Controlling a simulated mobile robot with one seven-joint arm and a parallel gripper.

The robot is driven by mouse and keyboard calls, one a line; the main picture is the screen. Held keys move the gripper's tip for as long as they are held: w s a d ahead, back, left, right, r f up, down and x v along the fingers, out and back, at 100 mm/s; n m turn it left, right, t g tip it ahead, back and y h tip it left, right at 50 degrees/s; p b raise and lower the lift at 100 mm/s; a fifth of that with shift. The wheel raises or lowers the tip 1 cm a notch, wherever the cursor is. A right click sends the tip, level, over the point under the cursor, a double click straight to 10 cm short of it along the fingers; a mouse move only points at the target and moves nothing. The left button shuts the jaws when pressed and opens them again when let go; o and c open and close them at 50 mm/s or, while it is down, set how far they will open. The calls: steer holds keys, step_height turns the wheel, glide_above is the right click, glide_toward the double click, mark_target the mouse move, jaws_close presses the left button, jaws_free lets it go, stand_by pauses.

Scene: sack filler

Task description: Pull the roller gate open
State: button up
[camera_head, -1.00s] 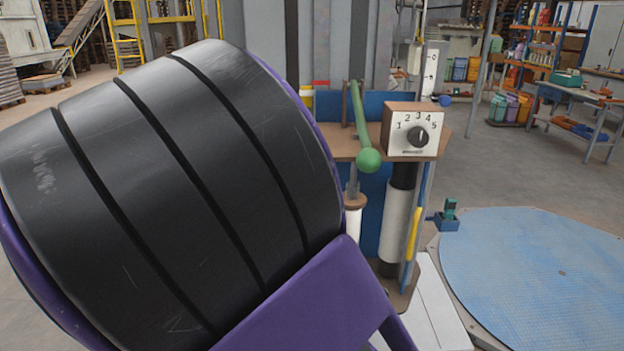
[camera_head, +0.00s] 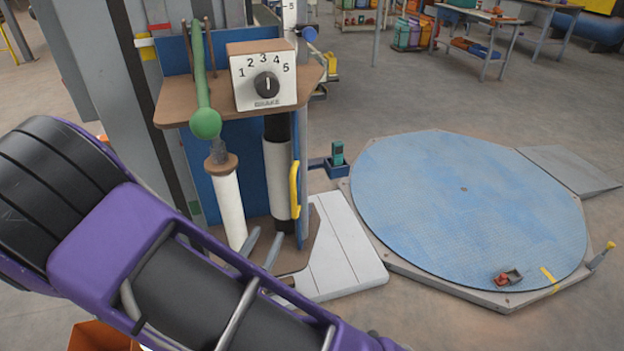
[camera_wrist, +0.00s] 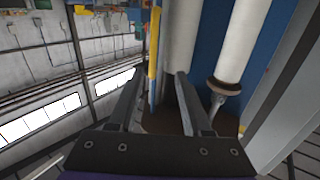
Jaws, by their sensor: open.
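The roller gate is a narrow upright blue-grey panel (camera_head: 303,150) beside a black and light-grey roller (camera_head: 277,180) on the carriage. A yellow handle (camera_head: 295,190) is fixed on it. My gripper (camera_head: 261,246) is open and empty, low in front of the carriage, below and left of the handle in the head view. In the wrist view, the handle (camera_wrist: 153,55) appears beyond the fingertips, between them and nearer the left one; the light-grey roller (camera_wrist: 180,35) is beyond the right finger. I see no contact with the handle.
A white film roll (camera_head: 228,205) stands left of the roller, under a green-knobbed lever (camera_head: 204,100). A dial box (camera_head: 265,75) sits on the brown shelf above. A pale base plate (camera_head: 340,250) and blue turntable (camera_head: 465,205) lie to the right.

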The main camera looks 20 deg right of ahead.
mark_target(296, 194)
steer(key=x, duration=1.1)
steer(key=d+x, duration=0.1)
steer(key=x, duration=0.5)
steer(key=shift+s+d+r+b, duration=0.15)
steer(key=shift+d+r+b, duration=0.05)
steer(key=shift+b, duration=0.1)
jaws_close()
steer(key=shift+s+d, duration=0.1)
steer(key=shift+d, duration=0.05)
stand_by(0.5)
